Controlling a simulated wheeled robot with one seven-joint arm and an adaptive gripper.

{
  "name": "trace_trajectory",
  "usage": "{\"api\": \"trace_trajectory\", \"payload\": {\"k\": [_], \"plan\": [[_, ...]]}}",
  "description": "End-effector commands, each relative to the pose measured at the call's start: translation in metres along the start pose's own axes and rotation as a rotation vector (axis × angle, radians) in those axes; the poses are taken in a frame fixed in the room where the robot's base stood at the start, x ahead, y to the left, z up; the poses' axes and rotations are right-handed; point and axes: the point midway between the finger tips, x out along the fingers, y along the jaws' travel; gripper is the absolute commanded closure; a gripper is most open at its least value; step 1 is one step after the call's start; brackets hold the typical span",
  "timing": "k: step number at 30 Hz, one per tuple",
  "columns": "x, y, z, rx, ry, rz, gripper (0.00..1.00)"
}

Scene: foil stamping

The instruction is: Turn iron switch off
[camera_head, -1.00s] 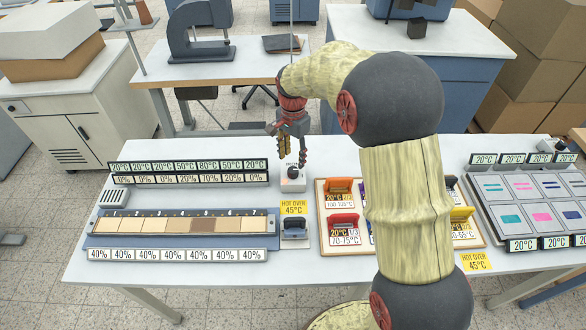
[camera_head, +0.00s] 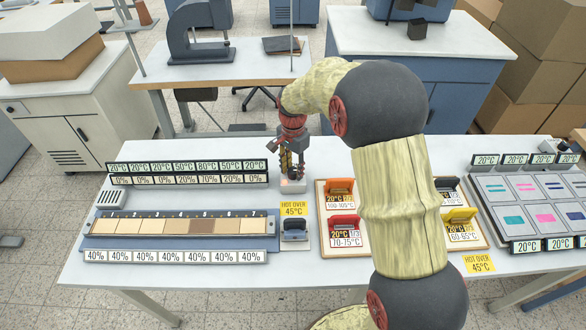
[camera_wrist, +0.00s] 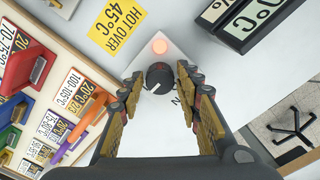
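The iron switch (camera_head: 293,187) is a small white box near the back edge of the table, mostly hidden under my gripper (camera_head: 291,165) in the head view. In the wrist view its round black knob (camera_wrist: 159,78) with a white pointer mark sits at the centre, and an orange-red lamp (camera_wrist: 159,45) glows beside it. My gripper (camera_wrist: 160,84) also shows there, open, with one yellow-and-dark finger on each side of the knob. Gaps appear between the fingers and the knob; I cannot tell how near the tips are in depth.
A small iron-like tool (camera_head: 294,229) sits in front of the switch, below a yellow "HOT OVER 45°C" label (camera_head: 293,208). A board with coloured handled tools (camera_head: 327,249) stands to the right. Percentage displays (camera_head: 189,179) and a strip tray (camera_head: 100,242) lie left.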

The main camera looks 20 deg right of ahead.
Motion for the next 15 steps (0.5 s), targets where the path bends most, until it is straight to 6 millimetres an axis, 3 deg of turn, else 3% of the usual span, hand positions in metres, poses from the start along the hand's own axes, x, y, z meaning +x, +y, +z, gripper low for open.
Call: {"api": "trace_trajectory", "payload": {"k": [15], "plan": [[-0.0001, -0.0001, 0.0, 0.0, 0.0, 0.0, 0.97]]}}
